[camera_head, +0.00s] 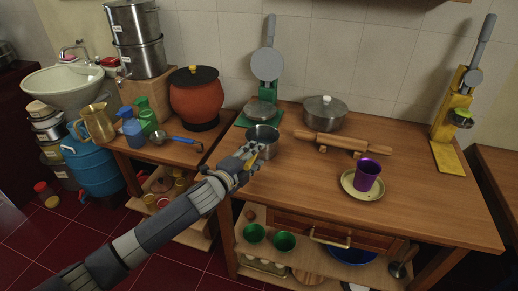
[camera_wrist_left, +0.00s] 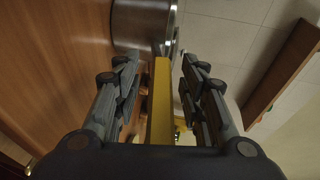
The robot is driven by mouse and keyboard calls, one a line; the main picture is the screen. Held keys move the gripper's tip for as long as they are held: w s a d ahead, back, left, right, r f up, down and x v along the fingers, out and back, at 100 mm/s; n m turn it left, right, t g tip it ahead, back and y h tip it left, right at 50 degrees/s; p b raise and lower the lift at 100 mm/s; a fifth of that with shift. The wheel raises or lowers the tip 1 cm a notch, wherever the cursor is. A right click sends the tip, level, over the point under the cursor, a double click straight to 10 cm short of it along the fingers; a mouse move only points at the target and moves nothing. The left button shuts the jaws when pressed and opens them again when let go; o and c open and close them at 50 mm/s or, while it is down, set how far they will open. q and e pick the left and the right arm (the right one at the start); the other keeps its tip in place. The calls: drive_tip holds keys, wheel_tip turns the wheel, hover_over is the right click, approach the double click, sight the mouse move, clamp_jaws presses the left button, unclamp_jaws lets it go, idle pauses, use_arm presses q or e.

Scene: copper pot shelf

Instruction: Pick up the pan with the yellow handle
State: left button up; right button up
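The pan (camera_head: 263,138) is a small grey metal pan on the wooden table, near its left edge. Its yellow handle (camera_head: 252,160) points toward me and is partly hidden by my left gripper (camera_head: 246,153). In the left wrist view the handle (camera_wrist_left: 161,95) runs between the two fingers of my left gripper (camera_wrist_left: 160,65). The fingers are open, with a gap on each side of the handle. The pan's metal wall (camera_wrist_left: 142,25) shows beyond the fingertips. My right gripper is not in view.
A lidded pot (camera_head: 324,113), a rolling pin (camera_head: 343,141) and a purple cup (camera_head: 367,174) on a plate (camera_head: 350,189) stand right of the pan. A green press (camera_head: 267,65) stands behind it. The table's front right (camera_head: 440,215) is clear.

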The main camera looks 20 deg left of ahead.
use_arm(q)
drive_tip(key=shift+w, duration=0.25)
clamp_jaws()
drive_tip(key=shift+r, duration=0.1)
drive_tip(key=shift+r, duration=0.1)
